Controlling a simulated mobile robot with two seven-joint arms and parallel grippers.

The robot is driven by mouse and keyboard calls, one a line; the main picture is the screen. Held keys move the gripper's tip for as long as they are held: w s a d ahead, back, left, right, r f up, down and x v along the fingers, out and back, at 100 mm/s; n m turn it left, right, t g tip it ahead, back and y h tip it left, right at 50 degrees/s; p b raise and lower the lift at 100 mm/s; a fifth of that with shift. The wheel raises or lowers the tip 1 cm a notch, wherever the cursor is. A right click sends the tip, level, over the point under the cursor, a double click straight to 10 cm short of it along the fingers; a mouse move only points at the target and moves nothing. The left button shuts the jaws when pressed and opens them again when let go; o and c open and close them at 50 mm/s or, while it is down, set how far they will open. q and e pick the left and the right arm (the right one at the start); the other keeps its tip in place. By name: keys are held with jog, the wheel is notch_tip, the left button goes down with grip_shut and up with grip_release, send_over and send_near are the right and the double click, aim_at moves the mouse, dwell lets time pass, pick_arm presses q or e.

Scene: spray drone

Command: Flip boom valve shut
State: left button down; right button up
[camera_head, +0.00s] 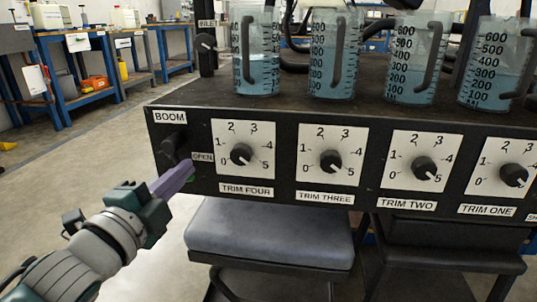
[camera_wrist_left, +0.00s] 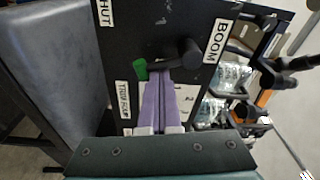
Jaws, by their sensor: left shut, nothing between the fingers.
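The boom valve is a black knob (camera_head: 174,146) with a lever at the left end of the black panel, under the BOOM label. In the left wrist view its black pivot (camera_wrist_left: 190,54) and green lever tip (camera_wrist_left: 141,70) show. The lever runs from the pivot down the panel, toward the picture's left there. The OPEN label (camera_head: 203,157) is right of the valve; part of a label reading HUT (camera_wrist_left: 105,12) shows in the wrist view. My left gripper (camera_head: 188,168) has its purple fingers shut and empty, tips close beside the lever; I cannot tell if they touch.
The panel (camera_head: 282,186) carries several trim dials, with graduated jugs (camera_head: 333,60) of blue liquid on top. A grey padded seat (camera_head: 270,232) is below. Blue workbenches (camera_head: 75,85) stand far left. The floor left of the panel is clear.

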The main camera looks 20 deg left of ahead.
pick_arm(q)
jog(key=shift+s+a+f+m, duration=0.1)
jog(key=shift+a+f+m, duration=0.1)
jog(key=shift+m, duration=0.35)
jog(key=shift+a+f+m, duration=0.1)
jog(key=shift+a+m, duration=0.1)
jog(key=shift+m, duration=0.35)
jog(key=shift+a, duration=0.1)
